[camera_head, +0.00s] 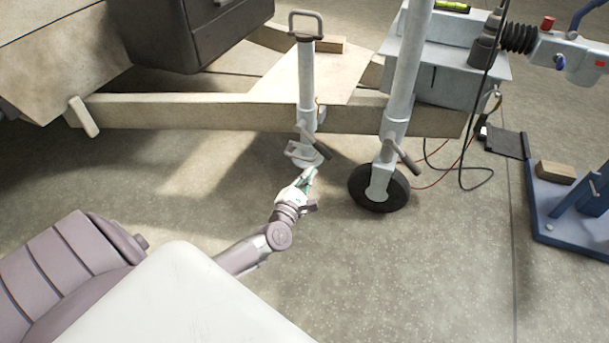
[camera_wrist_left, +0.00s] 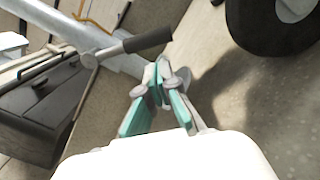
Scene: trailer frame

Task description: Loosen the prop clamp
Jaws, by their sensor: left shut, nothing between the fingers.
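The prop (camera_head: 306,75) is an upright pale metal tube with a loop handle on top and a foot plate (camera_head: 303,156) near the floor. Its clamp lever (camera_head: 316,146) sticks out low on the tube, angled down to the right. In the left wrist view the lever's dark grip (camera_wrist_left: 148,40) lies just beyond the fingertips, with a visible gap in the picture. My left gripper (camera_head: 312,172) is shut and empty, just below the lever and beside the foot plate. Its teal and grey fingers (camera_wrist_left: 160,68) meet in the wrist view. My right gripper is not in view.
The jockey wheel (camera_head: 379,188) stands close to the right, with its own clamp lever (camera_head: 409,161). The trailer frame beam (camera_head: 200,111) runs behind the prop. A blue stand (camera_head: 570,235) is at far right. Floor in front is open.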

